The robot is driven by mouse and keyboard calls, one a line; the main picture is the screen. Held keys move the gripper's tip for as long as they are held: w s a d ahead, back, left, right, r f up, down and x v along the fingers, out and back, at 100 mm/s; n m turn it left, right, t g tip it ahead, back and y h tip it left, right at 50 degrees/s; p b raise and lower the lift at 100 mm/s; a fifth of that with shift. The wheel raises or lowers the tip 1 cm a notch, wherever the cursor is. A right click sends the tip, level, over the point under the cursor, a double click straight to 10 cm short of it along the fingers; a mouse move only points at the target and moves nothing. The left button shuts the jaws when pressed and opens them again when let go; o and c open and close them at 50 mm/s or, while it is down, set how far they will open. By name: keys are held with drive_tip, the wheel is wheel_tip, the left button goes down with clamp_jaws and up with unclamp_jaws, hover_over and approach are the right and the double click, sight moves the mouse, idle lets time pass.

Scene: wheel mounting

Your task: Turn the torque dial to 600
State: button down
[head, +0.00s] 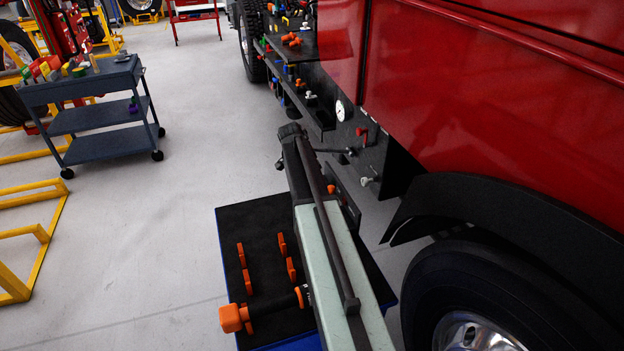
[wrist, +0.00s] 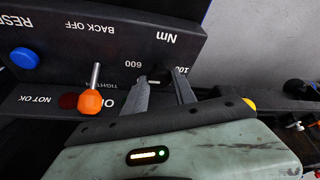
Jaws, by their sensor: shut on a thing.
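The torque dial (wrist: 158,76) is a small dark knob on a black control panel (wrist: 70,42), seen in the wrist view. It sits below the "Nm" label, with "600" printed to its left and a partly covered number to its right. My gripper (wrist: 161,78) is shut on the dial, with one grey finger on each side. The fingers hide part of the dial, and I cannot tell which number its pointer faces. In the head view a bit of the panel (head: 346,203) shows beside my arm; the dial is hidden there.
An orange-knobbed lever (wrist: 91,101) stands close left of my fingers, near "TIGHTEN". A blue reset button (wrist: 25,58) is farther left. In the head view, an orange-ended tool (head: 262,311) lies on a black mat (head: 218,250). A red truck (head: 490,110) stands right; open floor lies left.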

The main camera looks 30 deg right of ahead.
drive_tip(key=shift+w+m, duration=0.15)
drive_tip(key=shift+m, duration=0.15)
drive_tip(key=c, duration=1)
unclamp_jaws()
drive_tip(key=shift+c, duration=0.2)
drive_tip(key=p+v, duration=0.7)
drive_tip(key=shift+a+r, duration=0.25)
drive_tip(key=shift+r, duration=0.05)
